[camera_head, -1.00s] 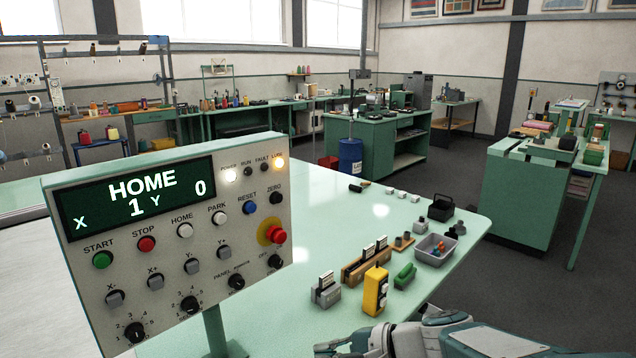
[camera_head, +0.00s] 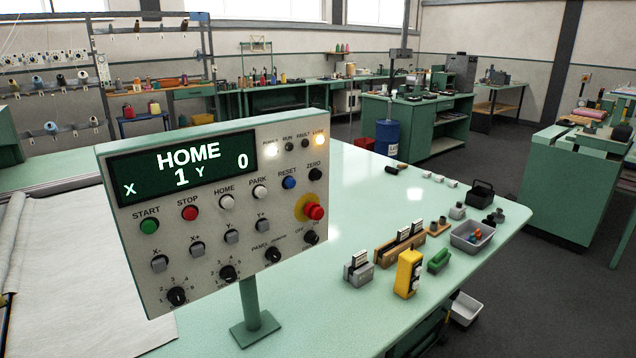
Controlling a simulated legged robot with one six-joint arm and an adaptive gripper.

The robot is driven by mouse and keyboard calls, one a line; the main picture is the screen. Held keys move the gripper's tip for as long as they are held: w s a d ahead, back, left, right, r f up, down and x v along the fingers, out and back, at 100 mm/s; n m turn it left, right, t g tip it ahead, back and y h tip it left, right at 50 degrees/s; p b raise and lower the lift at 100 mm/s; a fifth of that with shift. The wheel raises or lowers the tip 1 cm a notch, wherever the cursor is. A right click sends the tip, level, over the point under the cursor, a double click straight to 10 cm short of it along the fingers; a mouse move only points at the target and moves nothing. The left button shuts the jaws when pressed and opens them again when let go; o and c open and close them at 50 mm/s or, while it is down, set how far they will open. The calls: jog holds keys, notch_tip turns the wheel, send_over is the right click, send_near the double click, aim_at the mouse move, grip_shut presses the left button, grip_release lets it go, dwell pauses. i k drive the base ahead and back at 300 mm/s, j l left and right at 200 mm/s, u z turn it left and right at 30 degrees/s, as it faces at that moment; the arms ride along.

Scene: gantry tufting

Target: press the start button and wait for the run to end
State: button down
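The control panel (camera_head: 222,250) stands upright on a post at the left of the green table. The run lamp (camera_head: 289,146) and fault lamp look dark. A red emergency stop (camera_head: 314,211) on a yellow ring is at the panel's right. My gripper is not in view.
On the green table (camera_head: 330,310) right of the panel are a yellow handheld box (camera_head: 408,273), a wooden block holder (camera_head: 400,246), a grey bin (camera_head: 473,236) and small items. White cloth (camera_head: 70,270) lies to the left. Floor at the right is open.

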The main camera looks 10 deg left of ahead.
aim_at(148, 227)
jog(key=j+u, duration=0.1)
jog(key=u, duration=0.65)
jog(key=j+u, duration=0.15)
jog(key=u, duration=0.25)
jog(key=i+u, duration=0.1)
jog(key=u, duration=0.25)
